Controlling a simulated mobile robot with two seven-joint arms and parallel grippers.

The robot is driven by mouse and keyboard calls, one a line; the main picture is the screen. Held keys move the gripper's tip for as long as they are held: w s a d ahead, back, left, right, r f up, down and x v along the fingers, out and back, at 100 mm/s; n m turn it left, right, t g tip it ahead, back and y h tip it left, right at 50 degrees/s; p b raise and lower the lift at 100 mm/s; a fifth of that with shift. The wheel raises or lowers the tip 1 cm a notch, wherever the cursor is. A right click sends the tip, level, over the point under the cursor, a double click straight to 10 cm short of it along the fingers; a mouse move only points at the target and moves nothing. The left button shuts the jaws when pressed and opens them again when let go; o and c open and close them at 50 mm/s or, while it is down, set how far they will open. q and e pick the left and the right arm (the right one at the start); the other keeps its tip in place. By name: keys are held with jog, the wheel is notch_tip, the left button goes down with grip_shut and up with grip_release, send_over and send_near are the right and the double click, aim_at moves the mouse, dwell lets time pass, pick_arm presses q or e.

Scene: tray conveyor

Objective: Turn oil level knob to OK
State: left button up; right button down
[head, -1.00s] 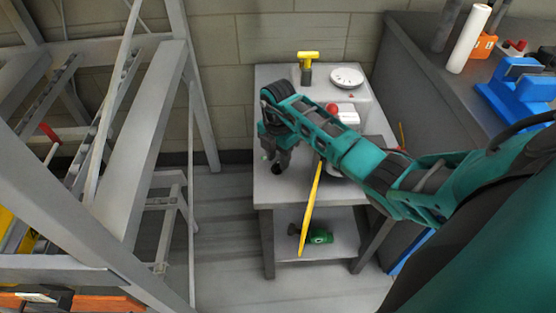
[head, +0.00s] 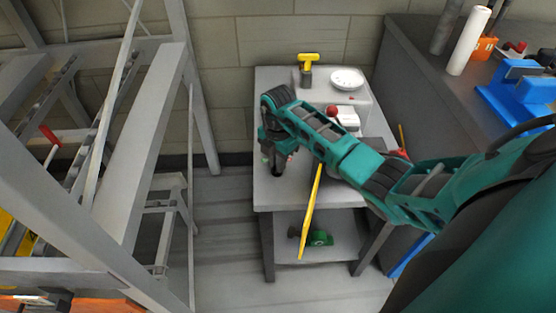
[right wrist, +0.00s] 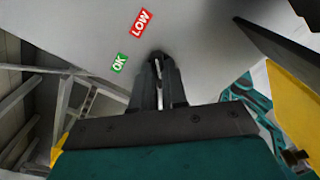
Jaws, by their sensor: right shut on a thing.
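In the right wrist view, my right gripper (right wrist: 160,92) is shut on the dark oil level knob (right wrist: 158,56), which is mostly hidden between the fingertips. A green OK label (right wrist: 119,62) lies to the left of the knob. A red LOW label (right wrist: 141,22) lies above it and slightly left. I cannot tell which label the knob points to. In the head view, my right gripper (head: 277,170) points down at the left part of the grey table top (head: 292,196); the knob is hidden there. My left gripper is not in view.
A yellow-handled valve (head: 308,62), a white dial (head: 347,78) and a red knob (head: 332,109) stand at the table's back. A yellow bar (head: 311,214) leans at its front. A grey metal frame (head: 150,150) stands left. A dark workbench (head: 425,85) stands right.

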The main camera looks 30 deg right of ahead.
jog(key=shift+n, duration=0.3)
jog(key=shift+d+r+n, duration=0.1)
jog(key=shift+n, duration=0.8)
jog(key=n, duration=0.2)
jog(key=shift+n, duration=0.4)
jog(key=n, duration=0.3)
jog(key=shift+w+n, duration=0.1)
jog(key=shift+n, duration=0.2)
jog(key=n, duration=0.2)
jog(key=shift+n, duration=0.3)
jog(key=n, duration=0.1)
jog(key=n+b, duration=0.1)
jog(key=n, duration=0.1)
jog(key=shift+a+n, duration=0.2)
jog(key=shift+n, duration=0.1)
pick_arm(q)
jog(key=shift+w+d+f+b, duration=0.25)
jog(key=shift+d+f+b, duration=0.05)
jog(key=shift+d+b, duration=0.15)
pick_arm(e)
jog(key=shift+a+n, duration=0.1)
jog(key=shift+n, duration=1.4)
